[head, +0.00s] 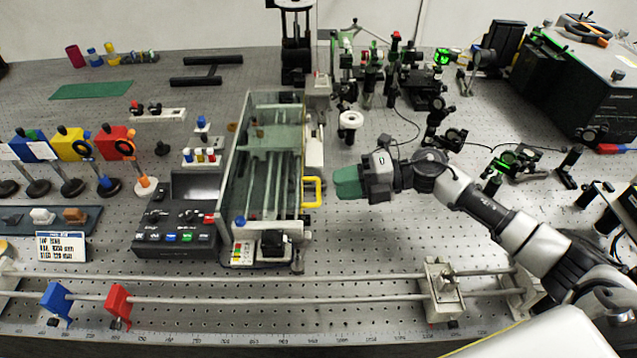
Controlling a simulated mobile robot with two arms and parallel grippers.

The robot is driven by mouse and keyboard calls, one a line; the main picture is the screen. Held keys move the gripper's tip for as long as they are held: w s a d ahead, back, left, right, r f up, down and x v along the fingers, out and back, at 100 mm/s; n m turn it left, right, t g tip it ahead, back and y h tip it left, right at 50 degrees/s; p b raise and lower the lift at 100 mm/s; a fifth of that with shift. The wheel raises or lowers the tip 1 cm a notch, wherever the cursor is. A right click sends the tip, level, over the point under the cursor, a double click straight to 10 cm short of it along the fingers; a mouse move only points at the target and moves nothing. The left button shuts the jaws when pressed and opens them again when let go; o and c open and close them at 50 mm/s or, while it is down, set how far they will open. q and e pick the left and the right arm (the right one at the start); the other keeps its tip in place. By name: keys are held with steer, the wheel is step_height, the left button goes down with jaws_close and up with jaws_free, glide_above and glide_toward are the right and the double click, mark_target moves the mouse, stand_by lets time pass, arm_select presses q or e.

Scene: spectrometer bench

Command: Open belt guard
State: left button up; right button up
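The belt guard (232,150) is a long, clear, box-like cover over a rail-and-belt unit in the middle of the bench. It looks shut, lying down over the unit. A yellow handle (318,192) sticks out from its right side. My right gripper (348,183), with green fingers, is just right of the handle, pointing left at it. A small gap shows between the fingertips and the handle. The fingers appear as one green block, so their opening cannot be told. My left gripper is not in view.
A black control box (178,232) stands left of the guard. A white ring-topped post (350,124) stands behind my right gripper. Optics crowd the back right. A long rail (250,299) with red and blue holders runs along the front. Bench right of the handle is mostly clear.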

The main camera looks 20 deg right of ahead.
mark_target(319, 187)
steer(key=p+x, duration=0.1)
steer(key=x, duration=0.4)
steer(key=shift+w+a+f, duration=0.15)
steer(key=shift+w+a, duration=0.05)
steer(key=shift+a, duration=0.05)
jaws_close()
